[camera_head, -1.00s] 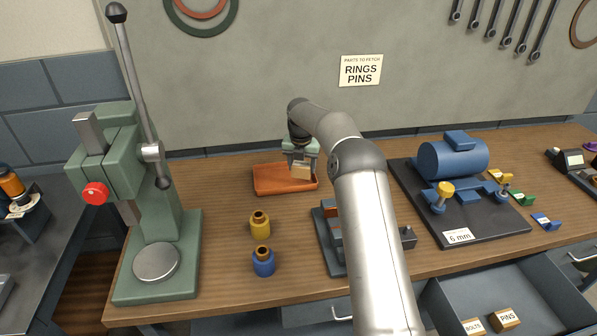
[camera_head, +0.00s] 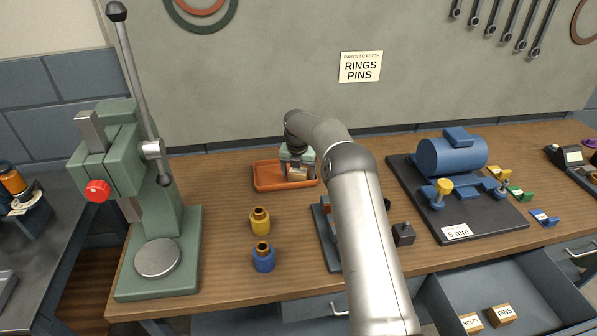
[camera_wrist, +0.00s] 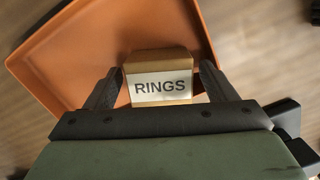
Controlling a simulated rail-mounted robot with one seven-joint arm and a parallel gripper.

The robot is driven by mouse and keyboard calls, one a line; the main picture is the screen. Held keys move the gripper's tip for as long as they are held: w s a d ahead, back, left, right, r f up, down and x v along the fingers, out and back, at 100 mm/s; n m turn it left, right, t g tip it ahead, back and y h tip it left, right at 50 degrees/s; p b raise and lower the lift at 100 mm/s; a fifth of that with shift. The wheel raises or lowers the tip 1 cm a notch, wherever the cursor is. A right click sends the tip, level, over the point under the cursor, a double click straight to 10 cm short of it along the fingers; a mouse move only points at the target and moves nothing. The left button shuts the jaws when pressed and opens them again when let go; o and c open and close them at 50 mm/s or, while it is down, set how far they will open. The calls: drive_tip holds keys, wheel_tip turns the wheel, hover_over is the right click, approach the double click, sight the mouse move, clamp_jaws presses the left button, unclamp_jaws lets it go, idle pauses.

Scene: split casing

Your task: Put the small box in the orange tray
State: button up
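The small box (camera_wrist: 160,85) is tan with a white label reading RINGS. It is in the orange tray (camera_wrist: 45,65), between the fingers of my gripper (camera_wrist: 160,75). The fingers look slightly apart from it, with a narrow gap clearest on its right side, so my gripper is open around it. In the head view the small box (camera_head: 297,173) shows between the fingers of my gripper (camera_head: 297,170), low over the orange tray (camera_head: 268,184). Its underside is hidden, so I cannot see whether it rests on the tray floor.
A yellow bottle (camera_head: 260,222) and a blue bottle (camera_head: 264,258) stand in front of the tray. A green press (camera_head: 150,220) stands at left. A dark fixture (camera_head: 328,240) is partly behind my arm. A blue motor unit (camera_head: 452,158) is at right, above an open drawer (camera_head: 540,290).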

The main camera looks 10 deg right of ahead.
sight(298, 172)
wheel_tip(298, 172, up, 11)
drive_tip(key=s+b, duration=0.1)
drive_tip(key=b, duration=0.1)
drive_tip(key=s+a+r+m, duration=0.3)
drive_tip(key=s+r+m, duration=0.3)
drive_tip(key=s+r, duration=0.15)
drive_tip(key=s+r+m, duration=0.3)
drive_tip(key=s+m, duration=0.7)
drive_tip(key=s, duration=0.7)
drive_tip(key=s+d+f+m, duration=0.1)
drive_tip(key=s+f+m, duration=0.2)
drive_tip(key=s+m, duration=0.4)
drive_tip(key=s+d+f+m, duration=0.1)
drive_tip(key=s+f+m, duration=0.3)
drive_tip(key=s, duration=1.4)
drive_tip(key=m, duration=0.4)
drive_tip(key=shift+s+g+y, duration=0.15)
drive_tip(key=shift+g+y, duration=0.15)
drive_tip(key=shift+d, duration=0.15)
